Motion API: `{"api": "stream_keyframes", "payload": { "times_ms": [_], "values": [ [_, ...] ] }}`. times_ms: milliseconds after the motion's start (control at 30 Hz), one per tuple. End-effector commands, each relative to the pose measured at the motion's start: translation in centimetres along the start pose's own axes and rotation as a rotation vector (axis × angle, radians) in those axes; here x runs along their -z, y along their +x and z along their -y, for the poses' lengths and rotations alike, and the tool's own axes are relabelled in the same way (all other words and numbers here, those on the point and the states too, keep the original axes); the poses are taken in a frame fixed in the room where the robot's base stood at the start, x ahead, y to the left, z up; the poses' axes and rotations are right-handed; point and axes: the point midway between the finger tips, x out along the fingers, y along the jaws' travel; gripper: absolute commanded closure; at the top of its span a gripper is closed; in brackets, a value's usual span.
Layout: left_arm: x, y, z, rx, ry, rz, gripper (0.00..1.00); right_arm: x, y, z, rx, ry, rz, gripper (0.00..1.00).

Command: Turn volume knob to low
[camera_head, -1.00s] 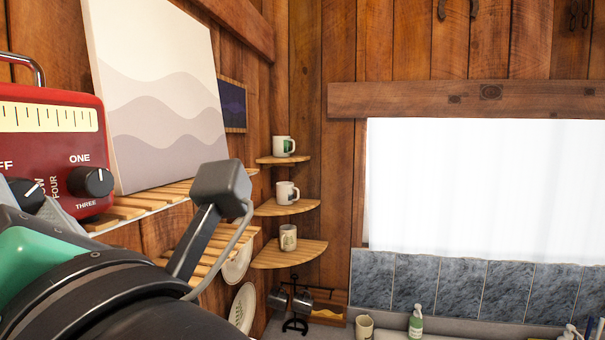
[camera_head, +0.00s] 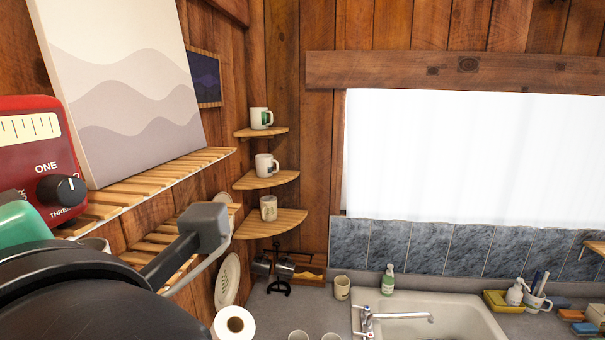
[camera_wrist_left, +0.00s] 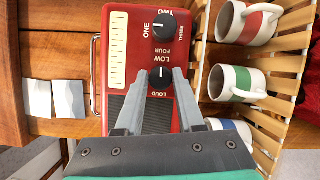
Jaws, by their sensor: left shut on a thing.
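The red radio (camera_head: 42,140) stands at the left edge of the head view, on a slatted wooden shelf. Its selector knob (camera_head: 62,190), black with a white pointer, shows beside the words ONE and THREE. In the left wrist view, the radio (camera_wrist_left: 118,75) lies straight ahead. The black volume knob (camera_wrist_left: 161,77) sits between the words LOW and LOUD. A pale pointer mark shows near its upper side. My left gripper (camera_wrist_left: 160,76) is shut on this knob, one fingertip on each side. In the head view my left arm covers the radio's lower part. My right gripper is not in view.
A canvas (camera_head: 118,75) leans beside the radio on the slatted shelf (camera_head: 150,180). Mugs (camera_wrist_left: 240,83) stand close to the radio's right side in the wrist view. Corner shelves (camera_head: 268,180) hold more mugs. A sink (camera_head: 450,315) lies lower right.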

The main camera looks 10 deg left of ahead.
Motion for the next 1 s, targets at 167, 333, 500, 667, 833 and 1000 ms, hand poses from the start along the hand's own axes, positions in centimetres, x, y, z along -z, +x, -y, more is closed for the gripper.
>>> {"api": "stream_keyframes", "payload": {
  "times_ms": [167,333,500,667,833,1000],
  "values": [
    [-0.01,0.02,0.05,0.006,0.010,-0.001,1.00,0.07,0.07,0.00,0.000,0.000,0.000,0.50],
    [0.00,0.02,0.07,0.006,0.011,-0.001,1.00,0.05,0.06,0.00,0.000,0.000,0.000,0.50],
    [0.00,0.03,0.07,0.006,0.010,-0.002,0.54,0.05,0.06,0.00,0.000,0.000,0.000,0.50],
    [0.01,0.02,0.04,0.005,0.010,-0.002,0.33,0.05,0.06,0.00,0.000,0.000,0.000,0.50],
    [0.01,0.02,0.02,0.005,0.010,-0.001,0.33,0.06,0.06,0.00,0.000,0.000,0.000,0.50],
    [-0.06,-0.73,0.03,0.005,0.011,0.000,0.33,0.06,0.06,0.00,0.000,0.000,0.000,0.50]
  ]
}}
